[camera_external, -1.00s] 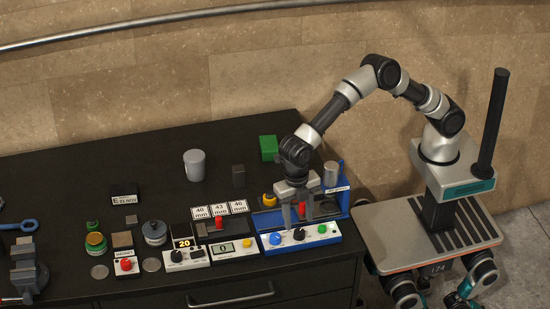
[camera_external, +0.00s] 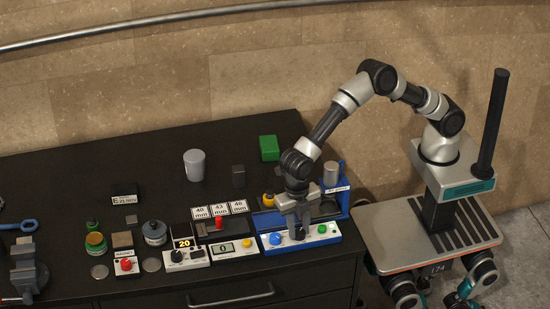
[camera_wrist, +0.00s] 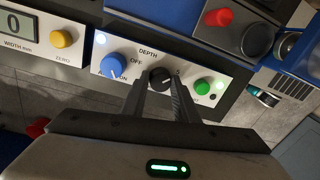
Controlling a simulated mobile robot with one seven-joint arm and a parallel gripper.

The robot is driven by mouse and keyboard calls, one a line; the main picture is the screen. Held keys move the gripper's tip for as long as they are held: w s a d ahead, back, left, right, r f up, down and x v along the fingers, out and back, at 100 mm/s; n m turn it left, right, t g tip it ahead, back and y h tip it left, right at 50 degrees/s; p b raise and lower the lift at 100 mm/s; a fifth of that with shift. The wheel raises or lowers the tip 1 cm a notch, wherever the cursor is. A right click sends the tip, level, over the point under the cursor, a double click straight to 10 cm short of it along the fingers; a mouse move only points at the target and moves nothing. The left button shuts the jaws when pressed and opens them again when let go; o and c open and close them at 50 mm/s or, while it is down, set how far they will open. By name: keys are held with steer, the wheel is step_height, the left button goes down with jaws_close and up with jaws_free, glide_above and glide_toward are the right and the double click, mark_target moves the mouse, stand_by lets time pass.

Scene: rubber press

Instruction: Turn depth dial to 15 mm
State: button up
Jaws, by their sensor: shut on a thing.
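The depth dial (camera_wrist: 160,78) is a black knob with a white mark on the white front panel (camera_wrist: 127,57) of the blue press, under the word DEPTH. In the wrist view it sits between a blue ON/OFF knob (camera_wrist: 112,67) and a green button (camera_wrist: 202,87). My gripper (camera_wrist: 161,86) is shut on the dial, one finger on each side of it. In the external view my gripper (camera_external: 299,233) is down at the panel and hides most of the dial. The scale around the dial is mostly covered by the fingers.
A width display (camera_external: 222,247) with a yellow zero button stands left of the press. A box showing 20 (camera_external: 184,243) is further left. The press's red button (camera_wrist: 218,18) is behind the panel. The desk's front edge is close below.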

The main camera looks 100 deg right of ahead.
steer(key=shift+m, duration=0.3)
steer(key=m, duration=0.6)
steer(key=shift+d, duration=0.1)
steer(key=m, duration=0.6)
steer(key=shift+m+y+b, duration=0.3)
steer(key=m, duration=0.4)
steer(key=shift+s+r, duration=0.1)
steer(key=m, duration=0.5)
steer(key=shift+t, duration=0.4)
steer(key=shift+m, duration=0.3)
steer(key=o, duration=1.1)
steer(key=shift+c, duration=0.2)
